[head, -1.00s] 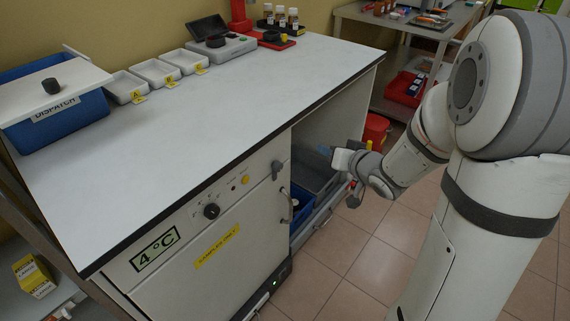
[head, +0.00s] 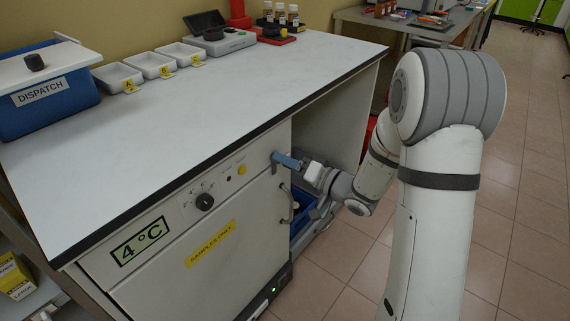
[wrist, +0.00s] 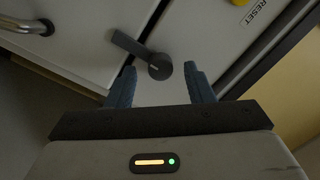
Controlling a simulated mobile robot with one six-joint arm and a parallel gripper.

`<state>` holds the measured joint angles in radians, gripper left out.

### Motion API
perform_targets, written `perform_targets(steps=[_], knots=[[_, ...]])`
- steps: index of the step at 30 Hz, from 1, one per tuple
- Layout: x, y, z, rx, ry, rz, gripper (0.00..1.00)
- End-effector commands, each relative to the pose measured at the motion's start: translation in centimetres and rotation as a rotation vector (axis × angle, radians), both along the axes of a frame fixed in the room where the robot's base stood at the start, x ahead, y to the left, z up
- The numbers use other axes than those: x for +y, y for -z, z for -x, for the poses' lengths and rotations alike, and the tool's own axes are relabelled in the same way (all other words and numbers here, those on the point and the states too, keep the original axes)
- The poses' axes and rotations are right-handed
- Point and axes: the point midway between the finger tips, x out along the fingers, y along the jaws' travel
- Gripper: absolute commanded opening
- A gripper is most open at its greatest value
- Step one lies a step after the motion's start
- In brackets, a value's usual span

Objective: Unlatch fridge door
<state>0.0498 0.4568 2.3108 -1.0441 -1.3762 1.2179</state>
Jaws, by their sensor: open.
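The fridge (head: 165,283) is a white cabinet under the counter, with a "4 °C" label and a yellow "SAMPLES ONLY" strip on its front. In the wrist view its dark latch lever (wrist: 130,46) turns on a round pivot beside the door edge. A metal door handle (wrist: 30,24) shows at the top left there. My gripper (wrist: 160,72) is open, its two blue fingers on either side of the latch pivot and pointing at the panel; contact cannot be told. In the head view my gripper (head: 281,158) is at the door's upper right corner and hides most of the latch.
A yellow button (wrist: 240,2) marked "RESET" is near the latch. The black counter edge (head: 220,165) runs just above my gripper. Right of the fridge is an open bay with a blue crate (head: 302,205). The tiled floor in front is clear.

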Motion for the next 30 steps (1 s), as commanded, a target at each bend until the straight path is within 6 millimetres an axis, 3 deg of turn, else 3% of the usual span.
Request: perform_targets(steps=[11,27,30], knots=[[0.79,-0.03,-0.52,0.000,0.000,0.000,0.48],[0.82,-0.02,-0.46,0.000,-0.002,0.000,0.05],[0.82,-0.02,-0.46,-0.001,-0.002,0.001,0.03]])
